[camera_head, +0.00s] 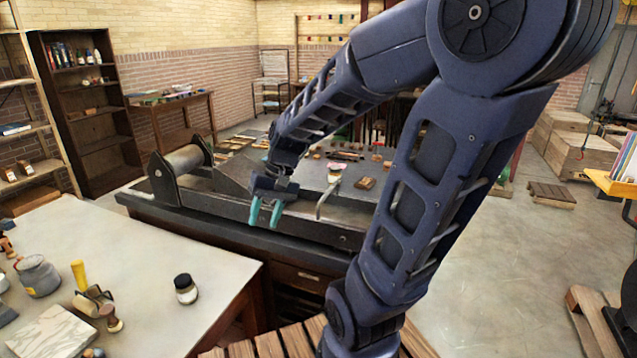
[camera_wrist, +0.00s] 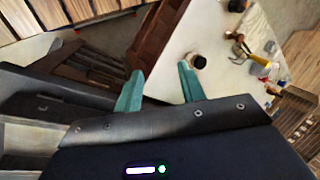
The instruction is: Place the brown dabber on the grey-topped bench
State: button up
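My gripper (camera_head: 265,212) hangs above the front of the dark press bed. Its two teal fingers are apart, with nothing between them; they also show in the wrist view (camera_wrist: 161,82). A brown dabber with a rounded knob (camera_head: 110,318) stands on the pale-topped bench (camera_head: 150,235) at the left, beside a yellow-handled roller. My gripper is well to the right of it and apart from it. Another brown-handled piece (camera_head: 7,246) stands at that bench's left edge. A darker grey top (camera_head: 312,172) lies behind the press bed; I cannot tell which bench the task means.
A black-lidded jar (camera_head: 185,289) stands near the pale bench's right edge. A grey pot (camera_head: 38,276) and a pale slab (camera_head: 54,334) are also on it. A press roller (camera_head: 184,160) rises left of my gripper. A brown block (camera_head: 365,183) lies on the darker grey top.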

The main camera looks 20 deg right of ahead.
jog(key=s+d+r+t+h, duration=0.1)
jog(key=d+r+t+h, duration=0.1)
jog(key=d, duration=0.4)
jog(key=s+d+r+t+h, duration=0.1)
jog(key=d+r+t+h, duration=0.1)
jog(key=d+r, duration=0.3)
jog(key=shift+s+d+r+t, duration=0.15)
jog(key=shift+d+r+t, duration=0.15)
jog(key=shift+d+t, duration=0.6)
